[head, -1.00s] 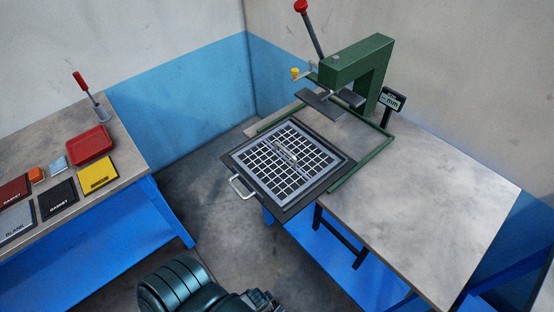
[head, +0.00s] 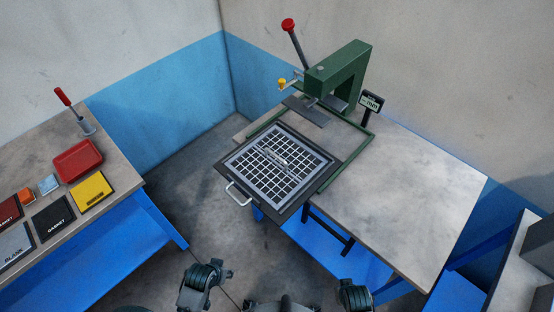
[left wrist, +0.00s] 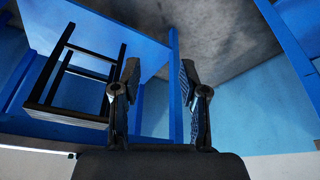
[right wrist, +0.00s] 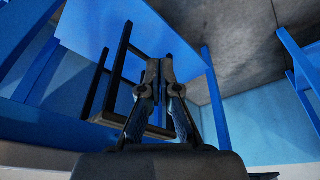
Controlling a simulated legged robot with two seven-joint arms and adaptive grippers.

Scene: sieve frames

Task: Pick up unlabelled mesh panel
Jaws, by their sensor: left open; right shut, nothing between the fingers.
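A mesh panel (head: 278,180), a white grid in a grey border with no readable label, lies flat on the dark pull-out tray (head: 291,211) of the green press. A small pale bar lies across the middle of the mesh. My left gripper (left wrist: 160,76) is open and empty; in the head view it is at the bottom, below and left of the tray. My right gripper (right wrist: 161,70) is shut and empty; its arm (head: 355,295) shows at the bottom, right of centre. Both are apart from the panel. Neither wrist view shows the panel.
The green press (head: 340,72) with a red-knobbed lever and a gauge (head: 371,103) stands behind the tray. The tray has a pale handle (head: 237,194). The right bench top (head: 410,190) is mostly clear. The left bench holds labelled panels, a red bin (head: 78,161) and a red-handled tool.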

